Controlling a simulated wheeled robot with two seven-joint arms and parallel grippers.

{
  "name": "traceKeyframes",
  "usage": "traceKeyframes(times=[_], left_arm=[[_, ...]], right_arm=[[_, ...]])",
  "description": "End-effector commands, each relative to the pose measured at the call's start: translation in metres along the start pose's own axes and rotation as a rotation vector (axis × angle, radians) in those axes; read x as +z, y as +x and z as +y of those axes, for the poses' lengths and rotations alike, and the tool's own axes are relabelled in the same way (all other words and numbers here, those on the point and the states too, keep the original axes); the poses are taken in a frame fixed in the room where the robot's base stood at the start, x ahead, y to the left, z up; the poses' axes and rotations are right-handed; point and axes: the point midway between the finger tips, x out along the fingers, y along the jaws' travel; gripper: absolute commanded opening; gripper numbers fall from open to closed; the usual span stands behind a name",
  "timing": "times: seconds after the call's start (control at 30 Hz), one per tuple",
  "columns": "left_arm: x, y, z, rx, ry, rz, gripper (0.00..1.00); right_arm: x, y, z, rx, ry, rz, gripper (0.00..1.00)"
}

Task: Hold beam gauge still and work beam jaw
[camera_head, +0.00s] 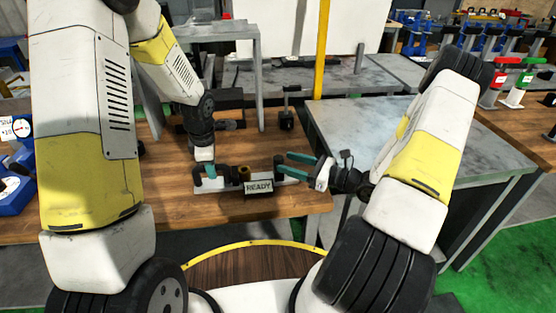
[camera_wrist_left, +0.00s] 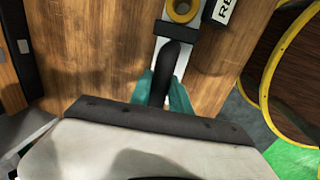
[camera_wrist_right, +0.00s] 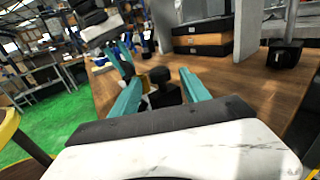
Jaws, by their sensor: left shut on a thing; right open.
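The beam gauge is a pale bar (camera_head: 212,187) on the wooden table, with a black grip at its left end, a brass-coloured ring (camera_head: 244,173) and a dark knob (camera_head: 279,162) towards the right. A READY sign (camera_head: 259,188) stands in front. My left gripper (camera_head: 204,168) is shut on the black grip, which shows between its teal fingers in the left wrist view (camera_wrist_left: 174,62). My right gripper (camera_head: 284,163) is open, its fingertips close to the dark knob. In the right wrist view a black knob (camera_wrist_right: 160,75) shows between the fingers; contact cannot be told.
A grey metal frame (camera_head: 258,80) stands behind the gauge, with a black stand (camera_head: 286,108) near it. A grey-topped table (camera_head: 400,130) is to the right. A blue gauge box (camera_head: 12,185) sits at the far left.

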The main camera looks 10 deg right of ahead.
Motion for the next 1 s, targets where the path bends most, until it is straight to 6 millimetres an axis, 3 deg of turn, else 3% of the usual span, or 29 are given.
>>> traceKeyframes(times=[0.1, 0.3, 0.63, 0.67, 0.87, 1.0], left_arm=[[0.001, -0.001, 0.001, 0.002, 0.000, -0.001, 0.00], [0.001, -0.001, 0.001, 0.002, 0.001, -0.001, 0.00], [0.001, -0.001, 0.001, 0.002, 0.001, -0.001, 0.00], [0.001, -0.001, 0.001, 0.002, 0.001, -0.001, 0.00], [0.001, -0.001, 0.001, 0.002, 0.001, -0.001, 0.00], [0.001, -0.001, 0.001, 0.002, 0.001, -0.001, 0.00]], right_arm=[[0.000, 0.022, 0.001, 0.003, 0.000, 0.000, 0.54], [0.000, 0.042, 0.001, 0.002, 0.000, 0.000, 0.54], [0.000, 0.045, 0.000, 0.000, 0.000, 0.001, 0.54], [0.000, 0.045, 0.000, 0.000, 0.000, 0.001, 0.52], [0.000, 0.045, 0.000, 0.000, 0.000, 0.001, 0.13], [0.000, 0.047, 0.001, 0.001, 0.000, 0.000, 0.09]])
